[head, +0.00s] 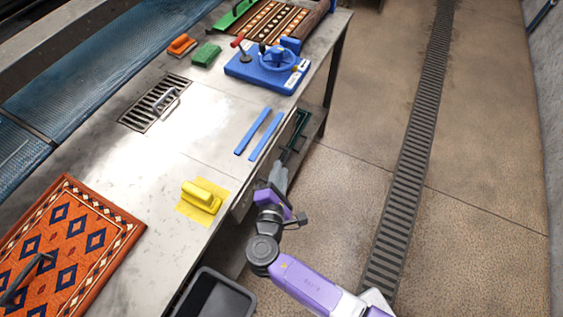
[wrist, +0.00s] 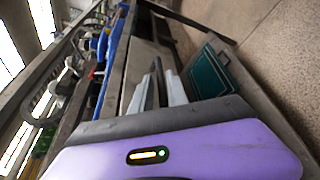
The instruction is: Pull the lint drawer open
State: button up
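My gripper (head: 279,177) is beside the table's front edge, below the level of the top. In the wrist view its two grey fingers (wrist: 164,82) point along the front side, a narrow gap between them. I see nothing held. A grey-brown front panel (wrist: 146,62) of the table lies just beyond and left of the fingers. It may be the lint drawer's face, but no handle or drawer outline shows clearly. In the head view my arm hides part of the front side.
The metal table (head: 215,125) carries two blue strips (head: 259,132), a yellow scrubber (head: 201,196), a drain grate (head: 153,103), a blue wheeled fixture (head: 267,66) and an orange rug (head: 67,240). A dark green frame (wrist: 209,72) lies on the lower shelf. A dark bin (head: 215,297) stands below. Floor at right is clear.

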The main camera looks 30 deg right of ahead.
jog(key=shift+x, duration=1.6)
grip_shut()
